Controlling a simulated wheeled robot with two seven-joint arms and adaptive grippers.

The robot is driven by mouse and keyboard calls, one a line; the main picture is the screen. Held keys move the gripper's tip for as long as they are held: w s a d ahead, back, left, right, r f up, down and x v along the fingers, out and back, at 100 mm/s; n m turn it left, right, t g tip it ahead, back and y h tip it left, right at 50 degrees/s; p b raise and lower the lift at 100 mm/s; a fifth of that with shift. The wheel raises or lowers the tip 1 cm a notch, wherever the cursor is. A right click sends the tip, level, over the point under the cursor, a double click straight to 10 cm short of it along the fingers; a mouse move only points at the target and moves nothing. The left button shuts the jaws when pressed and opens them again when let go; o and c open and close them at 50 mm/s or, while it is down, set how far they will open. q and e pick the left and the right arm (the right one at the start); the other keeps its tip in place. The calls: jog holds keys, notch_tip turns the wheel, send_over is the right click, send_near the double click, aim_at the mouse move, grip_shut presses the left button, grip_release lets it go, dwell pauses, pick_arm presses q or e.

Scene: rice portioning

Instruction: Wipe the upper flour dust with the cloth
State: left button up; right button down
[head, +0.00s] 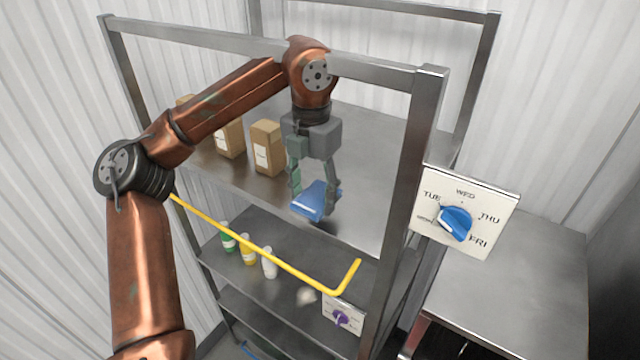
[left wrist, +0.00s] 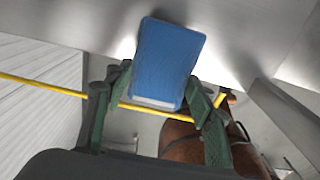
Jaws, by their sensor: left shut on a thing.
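My left gripper (head: 313,203) reaches down over the upper shelf (head: 360,165) and is shut on a blue cloth (head: 309,201) with a pale edge. The cloth is near the front of that shelf; I cannot tell whether it touches the surface. In the left wrist view the cloth (left wrist: 168,58) sits between the two green fingers of the gripper (left wrist: 158,88). No flour dust shows clearly on the upper shelf; the cloth and gripper cover part of it. A small whitish patch (head: 306,296) shows on the shelf below. My right gripper is out of view.
Brown paper bags (head: 267,147) stand on the upper shelf, left of the gripper. Several small bottles (head: 248,250) stand on the shelf below. A yellow bar (head: 262,252) crosses the front. A white dial panel (head: 463,211) is by the right post. A steel table (head: 520,275) is at right.

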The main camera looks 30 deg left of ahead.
pick_arm(q)
jog(key=r, duration=0.2)
jog(key=shift+s+r, duration=0.3)
jog(key=shift+r, duration=0.05)
jog(key=shift+w+r, duration=0.2)
jog(key=shift+r, duration=0.3)
jog(key=shift+s, duration=0.1)
